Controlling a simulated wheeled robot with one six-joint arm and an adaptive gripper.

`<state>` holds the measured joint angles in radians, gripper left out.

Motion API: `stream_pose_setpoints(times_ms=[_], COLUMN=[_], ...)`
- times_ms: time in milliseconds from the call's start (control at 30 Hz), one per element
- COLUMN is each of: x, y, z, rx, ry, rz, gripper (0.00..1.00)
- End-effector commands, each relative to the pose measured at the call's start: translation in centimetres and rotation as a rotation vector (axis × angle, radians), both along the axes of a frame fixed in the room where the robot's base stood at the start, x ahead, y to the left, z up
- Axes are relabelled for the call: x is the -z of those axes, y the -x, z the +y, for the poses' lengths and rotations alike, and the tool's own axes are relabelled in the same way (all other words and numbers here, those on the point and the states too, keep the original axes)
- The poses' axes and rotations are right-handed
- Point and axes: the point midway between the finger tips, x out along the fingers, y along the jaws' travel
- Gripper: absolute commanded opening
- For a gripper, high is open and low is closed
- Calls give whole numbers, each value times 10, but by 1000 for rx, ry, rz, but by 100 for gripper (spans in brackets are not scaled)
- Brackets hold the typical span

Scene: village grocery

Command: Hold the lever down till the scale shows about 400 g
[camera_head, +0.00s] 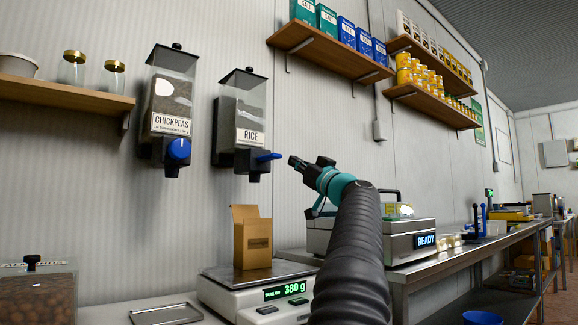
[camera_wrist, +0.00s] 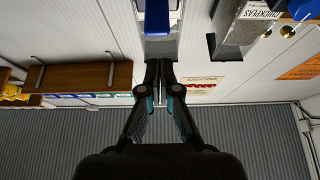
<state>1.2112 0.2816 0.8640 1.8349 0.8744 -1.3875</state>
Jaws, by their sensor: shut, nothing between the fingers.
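The rice dispenser (camera_head: 239,118) hangs on the wall, with a blue lever (camera_head: 268,157) sticking out to the right of its base. The lever also shows in the wrist view (camera_wrist: 157,18). My gripper (camera_head: 293,161) is shut and empty, just right of the lever's end with a small gap. In the wrist view its fingertips (camera_wrist: 159,64) are together below the lever. The scale (camera_head: 246,298) stands below; its display (camera_head: 286,291) reads 380 g. An open brown cardboard box (camera_head: 252,240) stands on the scale's pan; its contents are hidden.
A chickpeas dispenser (camera_head: 168,108) with a blue knob hangs to the left. A metal tray (camera_head: 166,314) lies left of the scale. A machine showing READY (camera_head: 425,240) stands behind my arm on the right. Shelves with packets and jars (camera_head: 330,45) are above.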

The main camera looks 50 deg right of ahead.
Motion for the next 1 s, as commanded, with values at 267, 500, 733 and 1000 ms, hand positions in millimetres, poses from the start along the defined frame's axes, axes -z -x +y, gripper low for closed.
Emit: stream_pose_setpoints(times_ms=[267, 500, 733, 1000], x=[17, 19, 19, 19], y=[20, 23, 23, 23], z=[5, 6, 6, 6], rx=[-1, 0, 0, -1], ry=[0, 0, 0, 0], rz=[1, 0, 0, 0], gripper=[0, 0, 0, 0])
